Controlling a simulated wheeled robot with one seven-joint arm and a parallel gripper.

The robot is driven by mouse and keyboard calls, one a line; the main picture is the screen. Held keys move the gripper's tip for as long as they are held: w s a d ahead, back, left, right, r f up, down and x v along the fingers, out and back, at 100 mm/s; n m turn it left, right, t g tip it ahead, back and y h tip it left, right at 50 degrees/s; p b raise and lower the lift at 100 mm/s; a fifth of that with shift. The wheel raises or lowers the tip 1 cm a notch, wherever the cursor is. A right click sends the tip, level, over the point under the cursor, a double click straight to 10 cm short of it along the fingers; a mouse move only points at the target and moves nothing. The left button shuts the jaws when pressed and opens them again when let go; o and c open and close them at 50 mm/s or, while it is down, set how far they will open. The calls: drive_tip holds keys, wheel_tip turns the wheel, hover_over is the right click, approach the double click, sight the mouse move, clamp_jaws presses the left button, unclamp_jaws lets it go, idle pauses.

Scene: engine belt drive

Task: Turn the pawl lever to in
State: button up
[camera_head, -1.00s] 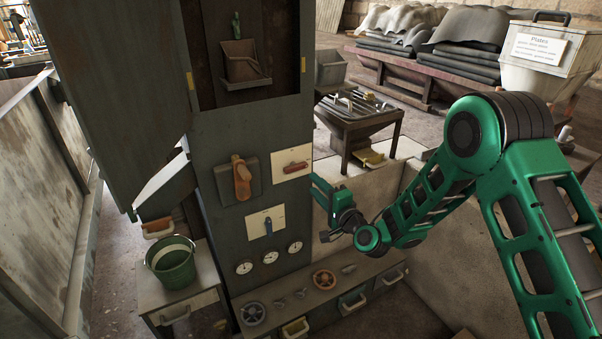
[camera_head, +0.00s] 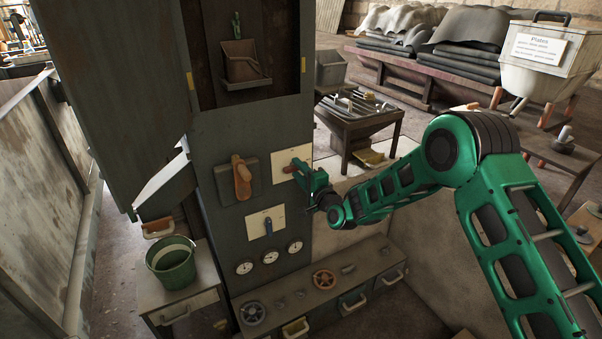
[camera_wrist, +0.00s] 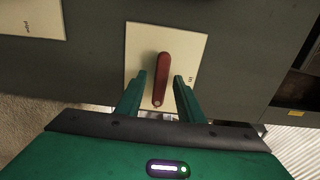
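A red lever (camera_wrist: 161,65) sits on a white plate (camera_wrist: 191,42) on the dark cabinet front. Small lettering at the plate's right edge in the wrist view seems to read "in". My gripper (camera_wrist: 160,79) is open, with one green finger on each side of the lever's free end. Contact between fingers and lever cannot be told. In the head view my gripper (camera_head: 300,170) is at the plate (camera_head: 282,157) and covers most of the lever (camera_head: 289,169).
A blue lever (camera_head: 268,227) on a white plate is below, and an orange-brown handle (camera_head: 242,180) is to the left. Dials and a shelf with handwheels (camera_head: 324,279) lie lower down. A green bucket (camera_head: 171,263) stands at the left.

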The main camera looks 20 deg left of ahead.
clamp_jaws()
idle(0.4)
drive_tip(key=n, duration=1.3)
drive_tip(key=shift+f+n, duration=0.1)
drive_tip(key=shift+n, duration=2.1)
